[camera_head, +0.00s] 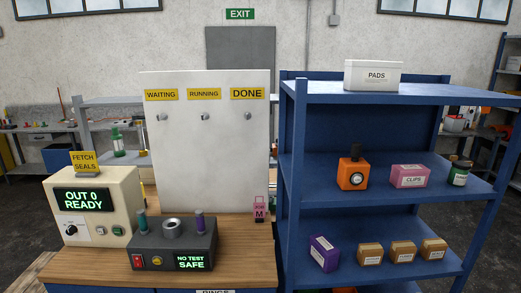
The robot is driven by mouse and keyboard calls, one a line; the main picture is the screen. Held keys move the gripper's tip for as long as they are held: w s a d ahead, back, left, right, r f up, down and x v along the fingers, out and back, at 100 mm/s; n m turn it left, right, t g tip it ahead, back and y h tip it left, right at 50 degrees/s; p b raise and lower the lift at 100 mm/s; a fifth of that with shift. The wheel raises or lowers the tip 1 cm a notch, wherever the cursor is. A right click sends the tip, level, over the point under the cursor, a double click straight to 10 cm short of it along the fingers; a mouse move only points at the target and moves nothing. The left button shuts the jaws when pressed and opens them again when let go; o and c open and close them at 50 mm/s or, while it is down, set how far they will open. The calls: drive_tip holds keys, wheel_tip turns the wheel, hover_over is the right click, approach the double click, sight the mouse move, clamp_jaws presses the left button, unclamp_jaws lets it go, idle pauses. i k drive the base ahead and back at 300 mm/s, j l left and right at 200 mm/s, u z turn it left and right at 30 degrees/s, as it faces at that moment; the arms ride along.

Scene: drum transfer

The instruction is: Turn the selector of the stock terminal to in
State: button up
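The stock terminal appears to be the beige box (119,186) at the left end of the wooden workbench. Its green-lettered screen (82,200) reads "OUT 0 READY". The selector (71,231) is a small dark knob on a white plate at the lower left of its front; the exact pointer direction is too small to tell. To its right are a small pale button or switch (100,230) and a green button (117,231). A yellow "FETCH SEALS" note (84,162) stands on top. My gripper is not in view.
A dark tester (173,245) reading "NO TEST SAFE" stands close to the terminal's right, with pegs on top. A white board (208,140) with hooks rises behind. A blue shelf unit (398,93) with boxes stands right. The bench's right part (247,255) is bare.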

sight(72, 229)
drive_tip(key=u, duration=1.4)
